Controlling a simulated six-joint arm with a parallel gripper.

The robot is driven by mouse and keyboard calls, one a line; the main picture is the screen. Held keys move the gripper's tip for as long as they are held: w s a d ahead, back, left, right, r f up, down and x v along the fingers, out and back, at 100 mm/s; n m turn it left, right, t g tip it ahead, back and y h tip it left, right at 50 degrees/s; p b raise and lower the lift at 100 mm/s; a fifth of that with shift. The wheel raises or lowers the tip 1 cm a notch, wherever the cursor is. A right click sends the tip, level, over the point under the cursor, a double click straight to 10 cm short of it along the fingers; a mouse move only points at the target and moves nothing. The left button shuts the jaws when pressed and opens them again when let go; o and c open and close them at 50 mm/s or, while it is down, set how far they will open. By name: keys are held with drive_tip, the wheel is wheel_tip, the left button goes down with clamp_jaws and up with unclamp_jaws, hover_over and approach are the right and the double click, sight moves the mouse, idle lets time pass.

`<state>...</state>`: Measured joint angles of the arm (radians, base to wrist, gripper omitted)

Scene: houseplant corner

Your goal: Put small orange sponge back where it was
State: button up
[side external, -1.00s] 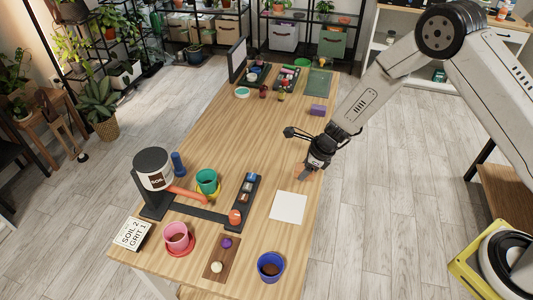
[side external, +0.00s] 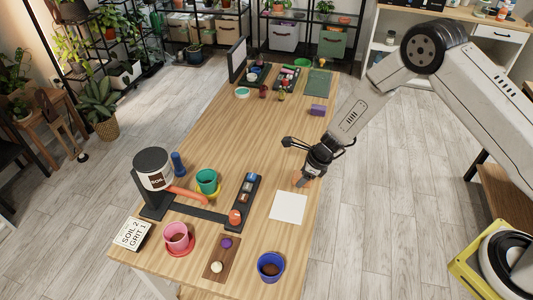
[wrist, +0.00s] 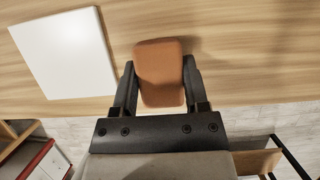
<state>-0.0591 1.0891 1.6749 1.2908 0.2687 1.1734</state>
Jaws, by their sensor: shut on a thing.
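The small orange sponge (wrist: 160,72) sits between the two fingers of my gripper (wrist: 160,85) in the wrist view, and the fingers are shut on its sides. In the side view my gripper (side external: 302,180) points down over the table's right edge, just behind the white square sheet (side external: 289,207). Only a sliver of the sponge (side external: 298,177) shows there, mostly hidden by the gripper. I cannot tell whether the sponge touches the table. The white sheet (wrist: 66,52) lies to the left of the sponge in the wrist view.
A purple block (side external: 318,110) lies further back near the right edge. A blue pot (side external: 271,266) stands at the front. A black rack (side external: 243,203) with small items and a green pot (side external: 207,181) are to the left. The table's middle is clear.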

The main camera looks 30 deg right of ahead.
drive_tip(key=o, duration=1.2)
drive_tip(key=shift+o, duration=0.2)
drive_tip(key=v, duration=1.2)
drive_tip(key=shift+r, duration=0.1)
